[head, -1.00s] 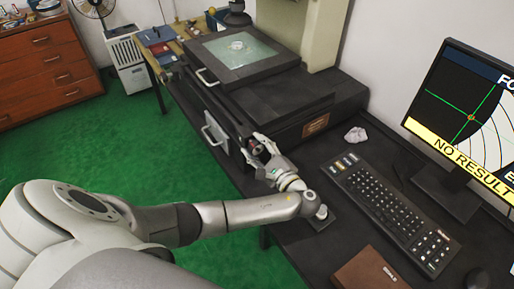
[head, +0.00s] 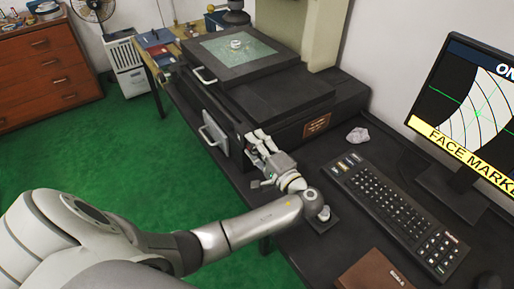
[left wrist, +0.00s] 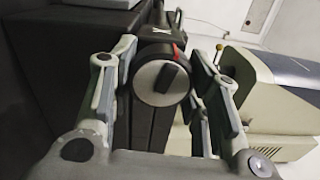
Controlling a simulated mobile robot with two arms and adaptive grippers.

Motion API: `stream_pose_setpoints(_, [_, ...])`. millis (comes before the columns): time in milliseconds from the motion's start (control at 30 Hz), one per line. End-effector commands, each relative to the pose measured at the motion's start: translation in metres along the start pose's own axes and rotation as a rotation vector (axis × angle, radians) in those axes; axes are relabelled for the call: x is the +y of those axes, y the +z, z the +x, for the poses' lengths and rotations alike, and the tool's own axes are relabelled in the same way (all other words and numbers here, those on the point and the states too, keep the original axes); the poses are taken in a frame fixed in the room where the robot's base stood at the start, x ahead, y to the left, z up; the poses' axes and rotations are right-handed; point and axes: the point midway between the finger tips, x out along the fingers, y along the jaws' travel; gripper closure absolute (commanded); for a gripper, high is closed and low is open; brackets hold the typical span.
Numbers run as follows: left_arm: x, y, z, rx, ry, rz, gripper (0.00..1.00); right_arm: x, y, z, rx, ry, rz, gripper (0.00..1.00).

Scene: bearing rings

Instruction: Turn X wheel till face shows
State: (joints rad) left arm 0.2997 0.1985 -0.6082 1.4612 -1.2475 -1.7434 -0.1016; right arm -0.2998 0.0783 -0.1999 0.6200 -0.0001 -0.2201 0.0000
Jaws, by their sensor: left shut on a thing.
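The X wheel (left wrist: 160,82) is a round dark knob with a grey face and a dark grip bar, in the middle of the left wrist view. A red mark shows at its upper right rim. My left gripper (left wrist: 162,68) is shut on the wheel, a finger on each side. In the head view my left gripper (head: 258,146) is at the front of the black machine (head: 280,95) and hides the wheel. The monitor (head: 466,112) shows a pale curved band under a green cross and a yellow banner reading "FACE MARKE", cut off by the frame edge.
A small ring (head: 236,44) lies on the glass stage (head: 262,53). A keyboard (head: 385,205), a crumpled paper (head: 358,135) and a brown book (head: 372,272) lie on the dark desk. Green floor (head: 120,150) is clear at left.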

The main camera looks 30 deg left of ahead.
Motion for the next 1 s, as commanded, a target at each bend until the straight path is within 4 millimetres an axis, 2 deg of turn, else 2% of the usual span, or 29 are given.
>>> stream_pose_setpoints(567, [0.0013,0.0004,-0.0007,0.000,0.003,-0.030,0.81,0.0004,0.0005,0.0025,0.000,0.000,0.000,0.60])
stream_pose_setpoints(600, [0.0013,0.0004,-0.0007,0.000,0.003,-0.030,0.53,0.0005,0.0006,0.0025,0.000,0.001,0.000,0.60])
stream_pose_setpoints(733, [0.0010,0.0002,-0.0006,0.000,0.002,-0.030,0.36,0.0010,0.0007,0.0025,0.000,0.001,-0.001,0.60])
stream_pose_setpoints(1000, [0.0003,0.0001,-0.0004,0.000,0.001,-0.031,0.35,0.0027,0.0012,0.0024,-0.001,0.003,-0.001,0.60])
